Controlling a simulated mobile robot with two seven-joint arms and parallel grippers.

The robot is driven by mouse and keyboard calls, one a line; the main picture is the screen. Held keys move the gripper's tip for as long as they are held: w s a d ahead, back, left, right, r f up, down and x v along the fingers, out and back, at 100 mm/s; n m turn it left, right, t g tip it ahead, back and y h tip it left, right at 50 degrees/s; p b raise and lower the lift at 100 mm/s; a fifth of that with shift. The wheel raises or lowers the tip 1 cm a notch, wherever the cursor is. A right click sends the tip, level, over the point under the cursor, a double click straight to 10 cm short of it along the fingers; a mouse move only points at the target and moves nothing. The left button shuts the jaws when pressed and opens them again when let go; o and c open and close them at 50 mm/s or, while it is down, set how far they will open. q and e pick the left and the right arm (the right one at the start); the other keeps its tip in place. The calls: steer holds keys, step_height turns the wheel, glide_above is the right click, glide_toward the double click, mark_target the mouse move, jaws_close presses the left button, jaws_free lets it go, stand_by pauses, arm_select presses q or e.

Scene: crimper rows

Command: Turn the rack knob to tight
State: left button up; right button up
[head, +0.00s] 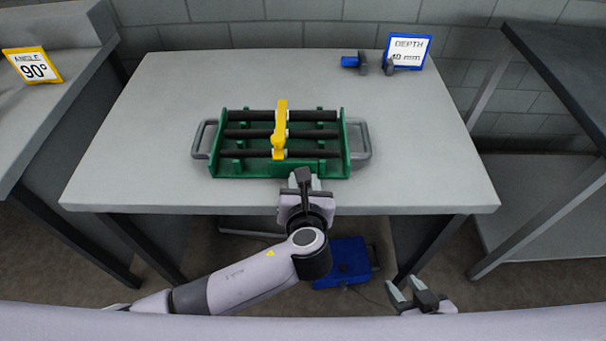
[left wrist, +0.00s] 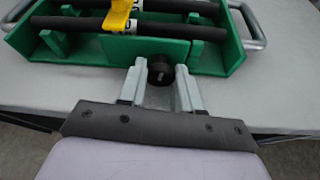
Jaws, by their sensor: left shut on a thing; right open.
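The green rack (head: 225,168) stands on the table, with several dark bars across it and a yellow piece (head: 280,130) lying over them. The black rack knob (left wrist: 160,71) sticks out of the rack's near side in the left wrist view. My left gripper (left wrist: 161,86) is shut on the knob, one finger on each side. In the head view my left gripper (head: 303,182) reaches the rack's near edge and mostly hides the knob. Any tight mark cannot be made out. My right gripper (head: 413,290) is open and empty at the lower right, off the table's front.
The rack has grey side handles (head: 202,138). A blue clamp-like thing (head: 352,62) and a "DEPTH" sign (head: 408,50) stand at the table's back right. A "90°" sign (head: 33,66) is on the left bench. A blue box (head: 345,262) sits below the table. Table sides are clear.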

arm_select(q)
steer(key=m+p, duration=0.1)
steer(key=p, duration=0.1)
steer(key=y+p, duration=0.1)
steer(key=shift+d+r+m+p, duration=0.15)
steer(key=shift+r+m+p, duration=0.05)
steer(key=shift+m+p, duration=0.2)
steer(key=shift+f+m+y+p, duration=0.25)
steer(key=shift+m+y+p, duration=0.15)
steer(key=shift+m+p, duration=0.15)
steer(key=o, duration=1)
steer(key=shift+o, duration=0.2)
steer(key=shift+f, duration=0.1)
